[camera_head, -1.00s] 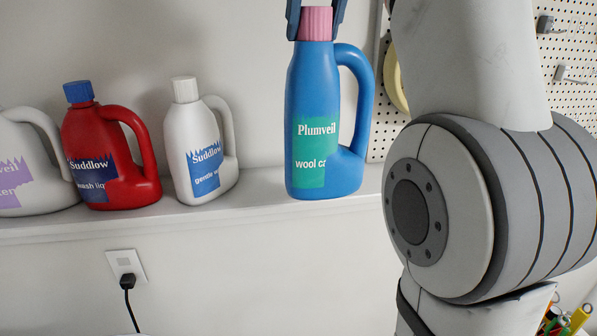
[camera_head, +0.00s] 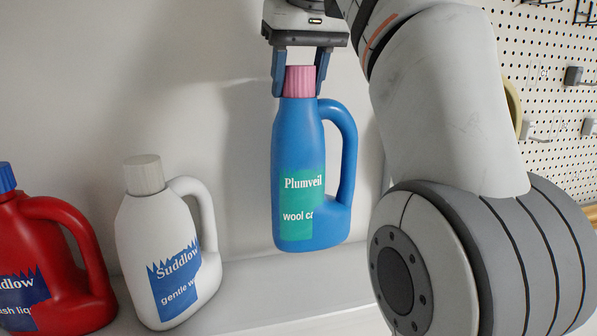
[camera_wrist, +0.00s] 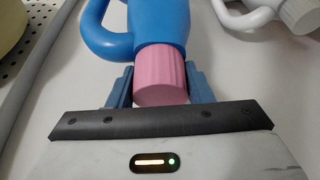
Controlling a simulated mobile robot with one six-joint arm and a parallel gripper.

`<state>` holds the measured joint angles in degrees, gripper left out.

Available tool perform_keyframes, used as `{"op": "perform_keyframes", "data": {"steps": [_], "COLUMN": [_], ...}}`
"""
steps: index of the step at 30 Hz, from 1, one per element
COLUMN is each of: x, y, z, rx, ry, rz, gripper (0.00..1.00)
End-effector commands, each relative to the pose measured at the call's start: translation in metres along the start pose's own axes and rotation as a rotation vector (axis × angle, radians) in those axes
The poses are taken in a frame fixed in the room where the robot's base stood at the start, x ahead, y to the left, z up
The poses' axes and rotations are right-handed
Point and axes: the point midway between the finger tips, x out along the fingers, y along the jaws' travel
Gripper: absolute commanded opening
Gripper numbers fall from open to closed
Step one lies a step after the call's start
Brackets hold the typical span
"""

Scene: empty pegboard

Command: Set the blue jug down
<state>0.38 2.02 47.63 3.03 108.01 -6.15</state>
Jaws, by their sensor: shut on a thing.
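The blue jug (camera_head: 297,150) has a pink cap (camera_head: 300,81), a side handle and a green "Plumveil" label. It is upright. My gripper (camera_head: 299,92) is above it, with its two blue fingers shut on the pink cap. In the head view the jug's base shows near the back edge of the white shelf (camera_head: 290,295) and seems to hang a little above it. In the wrist view the pink cap (camera_wrist: 161,76) sits between the fingers, and the blue body (camera_wrist: 153,22) extends beyond it. The jug's underside is hidden.
A white "Suddlow" jug (camera_head: 140,240) stands on the shelf left of the blue jug. A red jug (camera_head: 75,295) is farther left, cut off by the frame. A pegboard (camera_head: 545,60) is at the right, behind my arm. Bare shelf lies under the blue jug.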

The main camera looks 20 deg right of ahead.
Motion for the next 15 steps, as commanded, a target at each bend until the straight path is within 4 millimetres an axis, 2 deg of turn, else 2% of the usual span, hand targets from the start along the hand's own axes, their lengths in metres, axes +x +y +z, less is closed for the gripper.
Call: {"op": "perform_keyframes", "data": {"steps": [9, 15], "x": [0.036, 0.046], "y": [-0.008, -0.009], "z": [0.016, 0.019], "rx": [-0.019, -0.022], "ry": [0.001, 0.003], "rz": [-0.008, -0.009], "gripper": [0.00, 0.00]}}
